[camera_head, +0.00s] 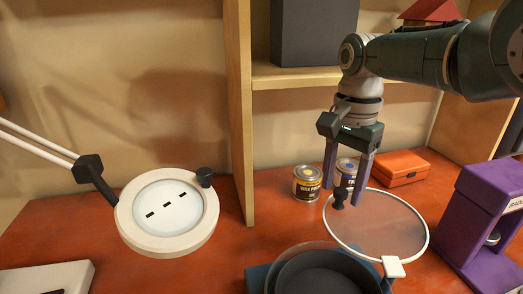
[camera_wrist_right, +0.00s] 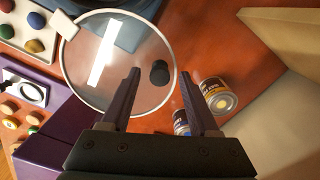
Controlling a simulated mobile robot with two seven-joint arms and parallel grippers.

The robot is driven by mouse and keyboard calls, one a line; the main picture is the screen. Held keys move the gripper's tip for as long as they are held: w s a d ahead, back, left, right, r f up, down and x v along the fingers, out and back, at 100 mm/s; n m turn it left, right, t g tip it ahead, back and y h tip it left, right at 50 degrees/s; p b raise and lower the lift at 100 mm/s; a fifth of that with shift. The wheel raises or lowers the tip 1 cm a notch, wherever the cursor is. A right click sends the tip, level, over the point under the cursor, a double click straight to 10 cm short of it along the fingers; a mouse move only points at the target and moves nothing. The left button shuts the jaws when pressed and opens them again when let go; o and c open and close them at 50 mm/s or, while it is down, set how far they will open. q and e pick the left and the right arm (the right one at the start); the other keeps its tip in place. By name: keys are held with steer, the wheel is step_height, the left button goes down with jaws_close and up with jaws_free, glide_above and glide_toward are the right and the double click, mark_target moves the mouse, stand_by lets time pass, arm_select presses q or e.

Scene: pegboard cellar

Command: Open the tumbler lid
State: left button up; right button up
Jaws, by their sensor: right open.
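The tumbler is a dark round drum (camera_head: 325,280) on a blue base at the bottom edge of the head view, partly cut off. Its lid (camera_head: 385,228) is a clear disc with a white rim, a white tab and a dark knob (camera_head: 339,199). The lid is off to the right of the drum, whose dark inside shows. My right gripper (camera_head: 342,204) is open, fingers pointing down, with the knob between its fingertips in the picture. In the wrist view the knob (camera_wrist_right: 159,73) shows between and beyond the fingertips; I cannot tell if they touch. My left gripper is not in view.
Two paint cans (camera_head: 307,183) stand behind the lid, with an orange box (camera_head: 402,167) to their right. A purple machine (camera_head: 482,225) stands at the right. A white magnifier lamp (camera_head: 128,228) is at the left. A shelf post (camera_head: 240,110) rises behind the table.

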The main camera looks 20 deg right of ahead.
step_height(320, 180, up, 10)
steer(key=p, duration=0.4)
